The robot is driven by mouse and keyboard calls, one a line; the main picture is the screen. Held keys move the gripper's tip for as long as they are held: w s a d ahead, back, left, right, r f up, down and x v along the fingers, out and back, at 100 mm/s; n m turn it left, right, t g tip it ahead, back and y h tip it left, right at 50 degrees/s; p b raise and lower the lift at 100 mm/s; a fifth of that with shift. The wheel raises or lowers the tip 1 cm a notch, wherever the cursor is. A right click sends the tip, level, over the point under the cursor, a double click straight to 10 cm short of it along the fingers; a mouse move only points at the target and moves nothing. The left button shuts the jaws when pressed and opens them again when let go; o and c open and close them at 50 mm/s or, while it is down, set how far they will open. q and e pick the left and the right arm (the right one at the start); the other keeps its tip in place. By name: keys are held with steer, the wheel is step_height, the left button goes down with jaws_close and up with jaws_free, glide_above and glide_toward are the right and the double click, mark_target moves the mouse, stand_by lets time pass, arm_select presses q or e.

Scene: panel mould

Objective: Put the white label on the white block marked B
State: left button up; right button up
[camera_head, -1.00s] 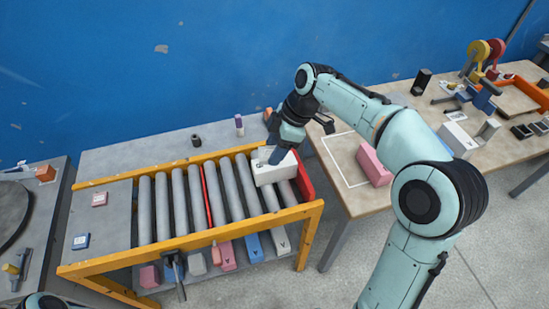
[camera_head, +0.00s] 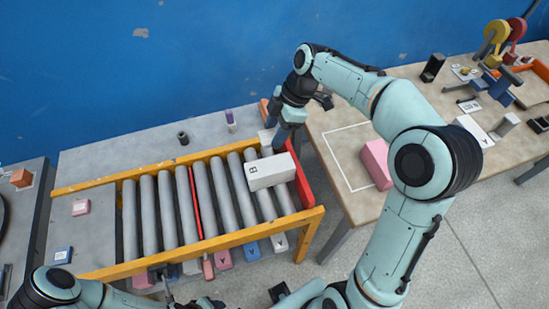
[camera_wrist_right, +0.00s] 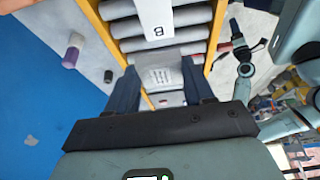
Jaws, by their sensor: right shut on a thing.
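The white block marked B (camera_head: 270,172) lies on the rollers at the right end of the conveyor, its B facing left. It also shows at the top of the right wrist view (camera_wrist_right: 160,18). My right gripper (camera_head: 281,138) is just behind the block, apart from it in the right wrist view. It is shut on a white label (camera_wrist_right: 158,77) with printed lines, between its two dark fingers. The label partly shows in the head view (camera_head: 266,136).
The conveyor has a yellow frame (camera_head: 135,176) and a red end stop (camera_head: 304,188). A pink block (camera_head: 376,164) lies on the right table. A purple-topped bottle (camera_head: 230,121) and a dark cup (camera_head: 183,138) stand behind the conveyor. Several blocks lie on its lower shelf.

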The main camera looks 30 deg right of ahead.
mark_target(271, 165)
step_height(271, 165, down, 13)
steer(key=shift+w+d+f+b, duration=0.1)
steer(key=shift+b, duration=0.25)
steer(key=shift+f, duration=0.15)
steer(key=o, duration=1)
steer(key=shift+r, duration=0.2)
steer(key=v, duration=1.2)
steer(key=shift+p, duration=0.35)
